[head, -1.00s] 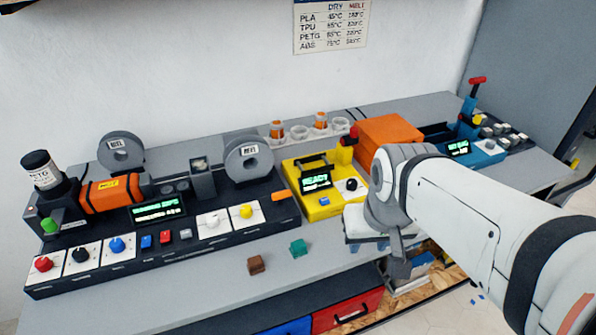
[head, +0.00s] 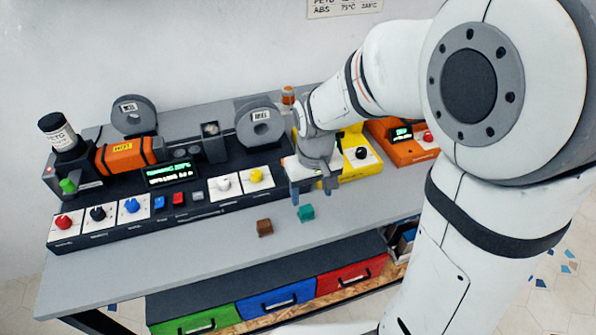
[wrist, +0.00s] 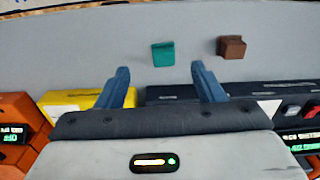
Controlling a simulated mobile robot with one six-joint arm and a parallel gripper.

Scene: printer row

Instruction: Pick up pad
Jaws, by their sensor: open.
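Two small pieces lie on the grey bench top, and I cannot tell which one is the pad. One is a teal piece (head: 306,213), also in the wrist view (wrist: 163,54). The other is a brown stepped piece (head: 264,228), at right in the wrist view (wrist: 231,47). They lie apart, near the bench's front edge. My gripper (head: 312,195) is open and empty above the bench, just behind the teal piece in the head view. In the wrist view my fingertips (wrist: 160,75) are spread, with the teal piece beyond the gap and the brown piece beyond the right finger.
A long black control panel (head: 185,208) with coloured knobs stands along the left. A yellow unit (head: 362,165) and an orange unit (head: 402,152) stand at right. Green, blue and red drawers (head: 276,299) sit below the bench. The bench strip (head: 170,250) before the panel is clear.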

